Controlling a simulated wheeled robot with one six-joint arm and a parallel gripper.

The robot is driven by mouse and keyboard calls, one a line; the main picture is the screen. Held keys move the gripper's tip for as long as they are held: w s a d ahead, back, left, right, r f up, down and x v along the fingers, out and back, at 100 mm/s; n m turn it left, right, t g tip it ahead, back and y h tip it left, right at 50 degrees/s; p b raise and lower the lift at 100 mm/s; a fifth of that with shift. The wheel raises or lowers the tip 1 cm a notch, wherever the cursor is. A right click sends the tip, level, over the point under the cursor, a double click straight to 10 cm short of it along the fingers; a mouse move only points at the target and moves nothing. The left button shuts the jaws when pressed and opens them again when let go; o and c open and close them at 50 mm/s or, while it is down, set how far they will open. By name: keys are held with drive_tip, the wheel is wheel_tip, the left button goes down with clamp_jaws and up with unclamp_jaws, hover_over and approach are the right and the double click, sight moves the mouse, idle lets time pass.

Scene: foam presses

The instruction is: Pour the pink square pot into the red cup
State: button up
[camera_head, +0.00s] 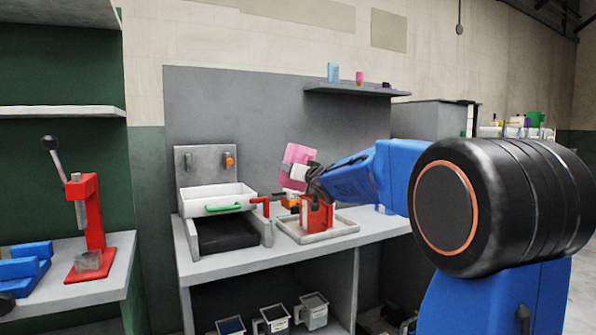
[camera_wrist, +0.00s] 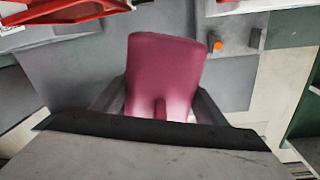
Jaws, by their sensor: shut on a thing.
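The pink square pot (camera_head: 299,153) is held tilted above the bench in the head view. It also fills the middle of the wrist view (camera_wrist: 165,65), between the two dark fingers. My gripper (camera_head: 308,177) is shut on it; the fingers partly show in the wrist view (camera_wrist: 160,103). The red cup (camera_head: 318,215) stands upright on a light tray (camera_head: 345,236), just below my gripper and the pot. The pot's opening and the cup's inside cannot be seen clearly. A red edge (camera_wrist: 70,10) at the wrist view's top left may be the cup.
A white drawer-like press part (camera_head: 217,199) with a green handle stands left of the tray. A red handle (camera_head: 260,201) juts out between them. A red lever press (camera_head: 90,225) stands on the left bench. A shelf (camera_head: 345,89) with small items hangs above.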

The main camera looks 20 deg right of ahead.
drive_tip(key=shift+a+r+m, duration=0.1)
drive_tip(key=shift+a+m, duration=0.5)
drive_tip(key=shift+m, duration=0.5)
drive_tip(key=shift+a+m, duration=0.4)
drive_tip(key=shift+m, duration=0.4)
drive_tip(key=shift+a+f+m, duration=0.2)
drive_tip(key=shift+a+m, duration=0.05)
drive_tip(key=shift+m, duration=0.8)
drive_tip(key=shift+a+f+m, duration=0.15)
drive_tip(key=shift+a+m, duration=0.1)
drive_tip(key=shift+m, duration=0.8)
drive_tip(key=shift+f+m, duration=0.35)
drive_tip(key=shift+m, duration=0.75)
drive_tip(key=shift+f+m, duration=0.45)
drive_tip(key=shift+m, duration=0.55)
drive_tip(key=shift+d+f+m, duration=0.2)
drive_tip(key=shift+f+m, duration=0.1)
drive_tip(key=shift+m, duration=0.4)
drive_tip(key=shift+d+r+m, duration=0.1)
drive_tip(key=shift+d+m, duration=0.2)
drive_tip(key=shift+m, duration=0.7)
drive_tip(key=shift+d+r, duration=0.1)
drive_tip(key=shift+d+r+m, duration=0.1)
drive_tip(key=shift+r+m, duration=0.05)
drive_tip(key=shift+m, duration=0.25)
